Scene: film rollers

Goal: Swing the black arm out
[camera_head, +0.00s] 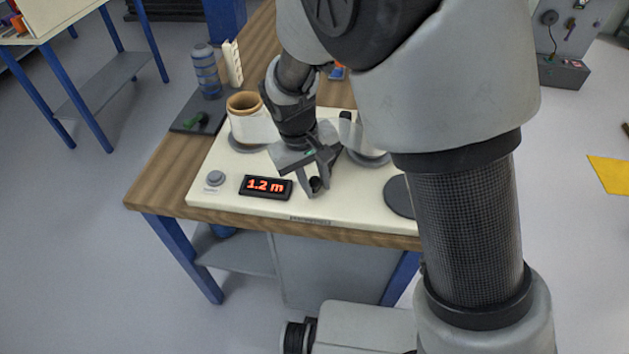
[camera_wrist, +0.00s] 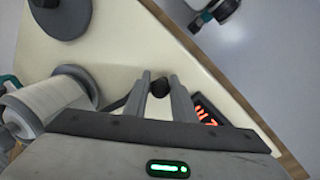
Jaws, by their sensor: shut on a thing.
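My gripper (camera_head: 314,188) points down over the cream machine plate (camera_head: 350,207), between the film rolls and the plate's front edge. It also shows in the wrist view (camera_wrist: 161,84), its two fingers shut on the dark round end of the black arm (camera_wrist: 160,84). A dark strip, seemingly the same arm, runs left from the fingers there; its far part is hidden. In the head view my gripper hides most of the arm. A film roll with a brown core (camera_head: 246,122) stands at left. A second white roll (camera_head: 372,150) is partly hidden behind my own arm.
A red-lit display (camera_head: 266,187) reading 1.2 m sits left of my gripper, with a grey button (camera_head: 215,178) farther left. A dark disc (camera_head: 399,197) lies at right. A blue bottle (camera_head: 207,72) stands on a dark mat at the back left.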

